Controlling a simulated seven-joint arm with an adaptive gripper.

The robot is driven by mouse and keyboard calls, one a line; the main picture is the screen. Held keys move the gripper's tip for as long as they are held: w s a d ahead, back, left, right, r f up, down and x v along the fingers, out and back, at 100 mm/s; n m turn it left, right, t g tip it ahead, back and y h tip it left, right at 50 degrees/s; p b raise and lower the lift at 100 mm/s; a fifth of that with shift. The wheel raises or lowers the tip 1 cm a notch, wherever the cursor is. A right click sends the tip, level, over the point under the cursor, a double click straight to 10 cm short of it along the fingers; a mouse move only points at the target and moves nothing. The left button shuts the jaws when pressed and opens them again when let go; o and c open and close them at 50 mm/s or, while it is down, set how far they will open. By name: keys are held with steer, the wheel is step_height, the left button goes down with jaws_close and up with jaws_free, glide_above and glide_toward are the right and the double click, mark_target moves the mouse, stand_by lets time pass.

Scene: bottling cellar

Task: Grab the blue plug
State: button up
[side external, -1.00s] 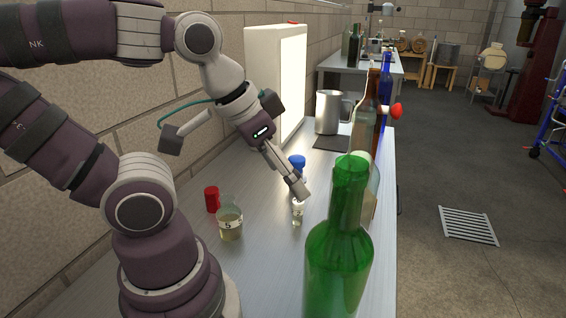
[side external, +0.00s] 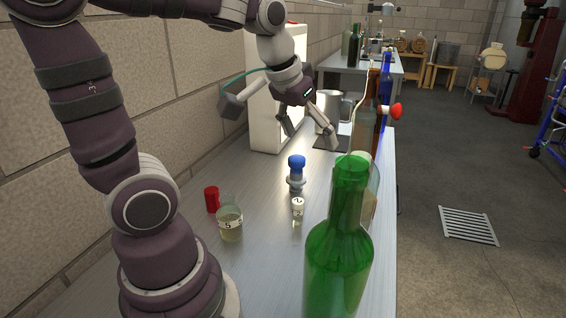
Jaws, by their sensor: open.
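The blue plug (side external: 296,162) stands upright on the metal bench, seated on a grey stepped, flanged piece (side external: 296,183). It is in plain view in the side view, near the middle of the bench. My gripper (side external: 309,142) is open and empty, with its two fingers spread and pointing down. It is above and beyond the plug, close to the metal jug, and does not touch the plug.
A small labelled vial (side external: 298,210) stands just in front of the plug. A labelled beaker (side external: 230,224) and red cap (side external: 212,199) are to its left. A green bottle (side external: 338,250) stands at the near right. A metal jug (side external: 327,108) stands on a dark mat (side external: 333,143) behind.

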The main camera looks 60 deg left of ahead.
steer(key=w+a+f+n+g+y, duration=0.1)
steer(key=w+a+f+n, duration=0.3)
steer(key=a, duration=0.5)
steer(key=n+g+y, duration=0.1)
steer(key=n, duration=0.1)
glide_toward(296, 158)
steer(key=x, duration=1.1)
steer(key=shift+f, duration=0.2)
steer(key=c, duration=1.3)
